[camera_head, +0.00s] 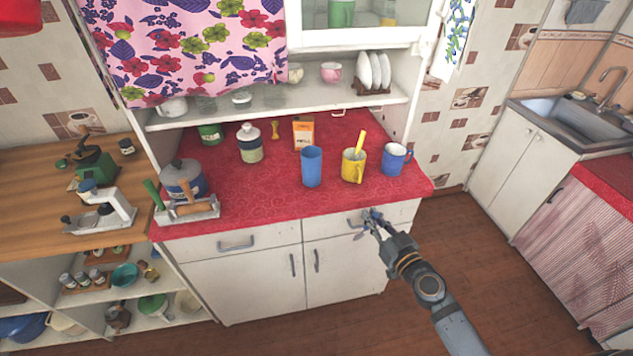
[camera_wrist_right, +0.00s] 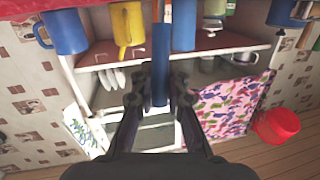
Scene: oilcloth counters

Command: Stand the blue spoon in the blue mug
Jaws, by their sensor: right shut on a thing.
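The blue mug (camera_head: 392,160) stands upright on the red counter near its right end, with its handle to the right. It also shows upside down at the top left of the wrist view (camera_wrist_right: 68,32). My right gripper (camera_head: 370,220) is in front of the counter's front edge, in front of and below the mugs. In the wrist view it (camera_wrist_right: 160,92) is shut on a long blue piece, which I take for the blue spoon (camera_wrist_right: 160,58). The spoon's far end and bowl cannot be made out. My left gripper is not in view.
Left of the blue mug stand a yellow mug (camera_head: 349,169) holding a yellow spoon (camera_head: 360,142), and a blue tumbler (camera_head: 311,168). Behind are a carton (camera_head: 303,134) and a lidded jar (camera_head: 250,146). The counter's front middle (camera_head: 270,205) is clear. A shelf (camera_head: 250,108) overhangs the back.

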